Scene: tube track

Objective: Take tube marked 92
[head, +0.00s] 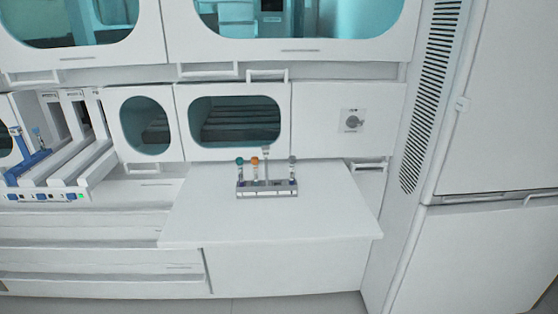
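A small grey rack (267,188) stands on the white table towards its back edge. Several tubes stand upright in it: one with a green cap (239,162), one with an orange cap (255,162), a taller one with a pale grey top (266,152) and one with a grey cap (292,160) at the right end. Any markings are too small to read, so I cannot tell which tube is 92. Neither of my grippers is in view.
The white table (320,215) is otherwise bare. At the left stands a machine with white track lanes (60,165) and a blue part (28,160). Cabinets with tinted windows (235,121) line the back, and a tall white cabinet (490,250) stands at the right.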

